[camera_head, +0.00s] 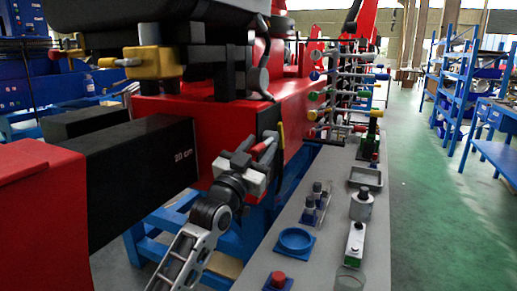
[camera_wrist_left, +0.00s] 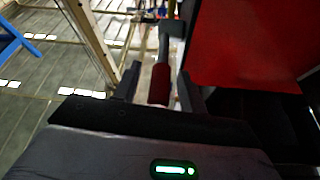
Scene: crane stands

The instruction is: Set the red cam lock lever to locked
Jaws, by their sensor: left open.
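The cam lock lever has a red grip (camera_head: 262,148) and sits at the front side of the red machine body (camera_head: 185,110), partly hidden by my left gripper (camera_head: 255,155). In the left wrist view, the red grip (camera_wrist_left: 160,84) points toward the gripper, and a grey shaft joins it to a dark pivot (camera_wrist_left: 172,28) beside a red panel (camera_wrist_left: 245,45). My left gripper (camera_wrist_left: 160,88) is open, with one finger on each side of the red grip. I cannot tell whether either finger touches it. My right gripper is not in view.
A black beam marked "20 cm" (camera_head: 160,160) lies left of my left arm. A grey bench to the right holds a blue ring (camera_head: 295,240), a red-knobbed block (camera_head: 278,281), a grey tray (camera_head: 366,177) and bottles. A green aisle floor (camera_head: 430,180) is clear farther right.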

